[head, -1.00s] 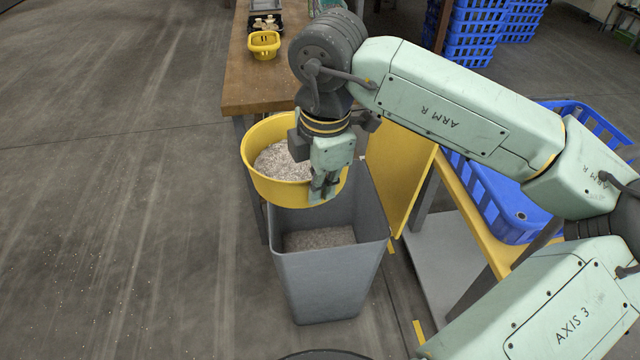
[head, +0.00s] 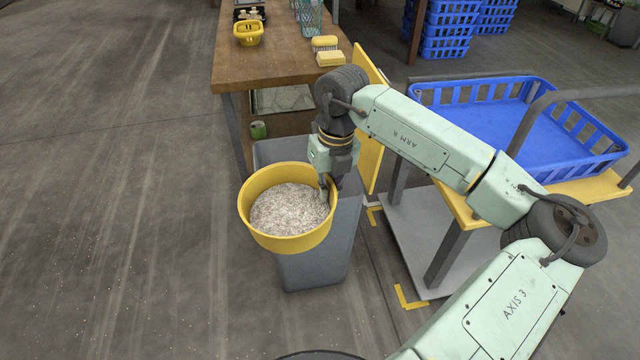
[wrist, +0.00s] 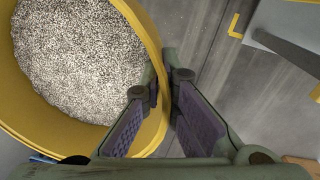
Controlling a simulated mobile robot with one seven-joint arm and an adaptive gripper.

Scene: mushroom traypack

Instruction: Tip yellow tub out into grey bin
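The yellow tub (head: 287,246) is held above the grey bin (head: 322,262) and covers much of the bin's opening in the head view. The tub is roughly upright and holds a pale grey, speckled loose material. My gripper (head: 327,186) is at the tub's right rim. In the wrist view my gripper (wrist: 166,88) has one finger on each side of the wall of the tub (wrist: 152,40), pinching the rim. The bin's inside is hidden by the tub and my arm.
A wooden table (head: 270,60) stands behind the bin, with a small yellow basket (head: 248,33) and yellow blocks on it. A cart with a blue crate (head: 480,125) stands at right. The floor at left is clear.

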